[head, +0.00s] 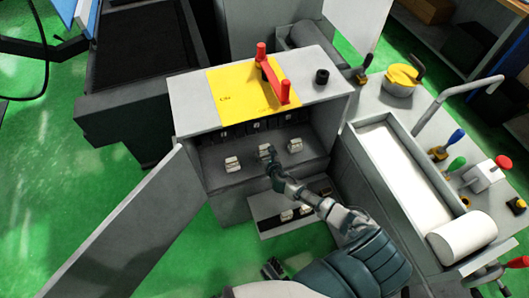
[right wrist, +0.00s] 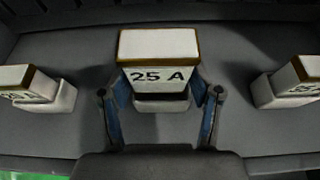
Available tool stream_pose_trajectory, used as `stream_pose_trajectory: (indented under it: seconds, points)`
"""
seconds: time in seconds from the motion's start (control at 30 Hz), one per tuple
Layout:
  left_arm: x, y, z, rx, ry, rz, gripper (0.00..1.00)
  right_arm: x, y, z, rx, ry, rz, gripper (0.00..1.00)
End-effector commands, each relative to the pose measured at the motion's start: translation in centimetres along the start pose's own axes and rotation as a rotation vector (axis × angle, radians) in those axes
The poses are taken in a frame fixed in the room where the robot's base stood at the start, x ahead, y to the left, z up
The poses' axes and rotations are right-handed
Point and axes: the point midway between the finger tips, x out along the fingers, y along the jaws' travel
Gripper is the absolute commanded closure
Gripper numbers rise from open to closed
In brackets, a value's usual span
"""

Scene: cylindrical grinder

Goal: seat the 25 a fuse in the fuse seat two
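The 25 A fuse (right wrist: 160,77) is a white block with a brown-edged cap and a "25 A" label. It stands upright in the middle of the right wrist view. In the head view it is the middle fuse (head: 265,149) of a row on the grey cabinet's inner ledge. My right gripper (head: 271,168) is at this fuse. In the right wrist view its two blue-padded fingers (right wrist: 160,115) stand on either side of the fuse. Whether the pads touch it is unclear. The seat under the fuse is mostly hidden.
Two more white fuses flank it, one left (head: 232,164) and one right (head: 295,145). The cabinet (head: 187,110) has a yellow plate and red handle (head: 272,74) on top. Its door (head: 125,232) hangs open at left. A lower tray (head: 262,224) holds white blocks.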

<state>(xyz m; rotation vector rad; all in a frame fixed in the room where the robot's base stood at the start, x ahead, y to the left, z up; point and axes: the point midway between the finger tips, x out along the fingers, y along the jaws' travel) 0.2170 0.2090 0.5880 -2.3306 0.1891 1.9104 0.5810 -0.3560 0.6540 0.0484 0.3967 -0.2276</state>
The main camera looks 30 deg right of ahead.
Motion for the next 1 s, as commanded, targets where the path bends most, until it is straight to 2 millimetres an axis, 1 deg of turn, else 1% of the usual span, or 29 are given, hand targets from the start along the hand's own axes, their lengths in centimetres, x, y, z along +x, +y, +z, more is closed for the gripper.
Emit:
stream_pose_trajectory:
  seconds: [0.03,0.37,0.47,0.57,0.8,0.9,1.0]
  points:
    - [0.1,0.0,0.0,0.0,0.0,0.001,0.51,0.0,-0.1,-0.4,-0.001,0.007,-0.003,0.24]
    - [0.0,0.0,-0.1,-0.001,0.002,0.001,0.51,-0.1,-0.1,0.3,-0.001,-0.004,-0.003,0.24]
    - [0.0,-0.1,-0.2,0.0,0.006,0.0,0.51,-0.7,0.0,0.5,-0.002,-0.006,-0.002,0.24]
    - [1.7,-0.1,0.5,0.002,-0.008,0.001,0.51,-2.2,-0.1,0.6,-0.002,-0.007,-0.002,0.24]
    - [5.5,0.2,1.9,0.007,-0.02,0.002,0.51,-7.7,-0.1,0.7,-0.003,-0.007,-0.001,0.24]
    - [6.8,0.2,2.5,0.008,-0.023,0.003,0.51,-9.6,-0.1,0.7,-0.001,-0.007,-0.001,0.24]
    - [7.6,0.2,2.9,0.009,-0.025,0.003,0.51,-10.9,-0.1,0.5,-0.002,-0.007,-0.002,0.24]
